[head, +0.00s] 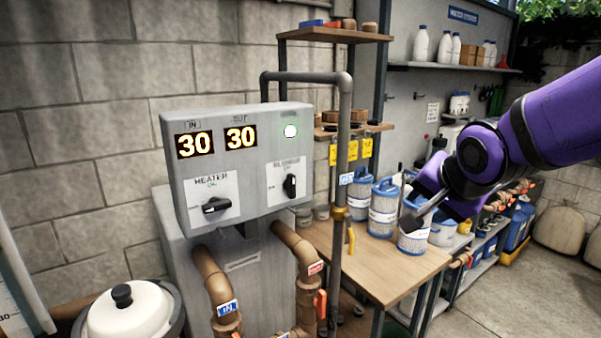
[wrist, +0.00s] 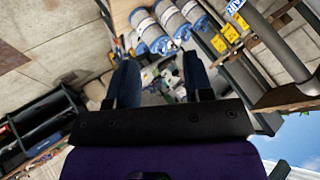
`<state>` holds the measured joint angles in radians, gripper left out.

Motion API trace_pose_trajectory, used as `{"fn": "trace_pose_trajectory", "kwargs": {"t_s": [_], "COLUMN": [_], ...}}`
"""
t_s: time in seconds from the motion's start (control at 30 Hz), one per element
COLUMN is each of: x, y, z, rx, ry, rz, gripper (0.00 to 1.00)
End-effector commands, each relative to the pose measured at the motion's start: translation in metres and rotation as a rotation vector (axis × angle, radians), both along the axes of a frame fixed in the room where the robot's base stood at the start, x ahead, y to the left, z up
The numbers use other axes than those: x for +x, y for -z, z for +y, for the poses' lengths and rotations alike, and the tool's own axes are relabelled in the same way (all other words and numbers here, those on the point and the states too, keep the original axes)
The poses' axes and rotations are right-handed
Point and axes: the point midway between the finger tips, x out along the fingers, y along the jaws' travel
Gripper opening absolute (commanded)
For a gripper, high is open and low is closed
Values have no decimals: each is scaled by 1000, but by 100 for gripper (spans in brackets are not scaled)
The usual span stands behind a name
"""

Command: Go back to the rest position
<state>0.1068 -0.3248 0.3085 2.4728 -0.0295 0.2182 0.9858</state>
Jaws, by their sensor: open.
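My gripper (head: 412,212) is at the end of my purple arm, which reaches in from the right in the head view. It is in front of the blue-and-white filter cartridges and overlaps one of them in the picture. In the wrist view my gripper (wrist: 158,85) shows two dark fingers set apart with nothing held between them. The heater control box (head: 240,165) stands at the left with two displays reading 30, a heater knob (head: 214,205), a second knob (head: 290,186) and a lit green-white lamp (head: 291,131).
A wooden table (head: 385,268) carries several filter cartridges (head: 384,208). A white lidded pot-like vessel (head: 128,315) is at the lower left. Open floor (head: 520,290) lies at the right.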

Motion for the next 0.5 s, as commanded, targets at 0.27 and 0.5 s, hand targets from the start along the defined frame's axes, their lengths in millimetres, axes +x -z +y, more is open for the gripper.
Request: {"fn": "trace_pose_trajectory", "kwargs": {"t_s": [0.27, 0.5], "x": [-91, -158], "y": [-28, -35], "z": [-51, -76], "rx": [-318, -445], "ry": [-263, -501], "rz": [141, 241], "gripper": [47, 47]}}
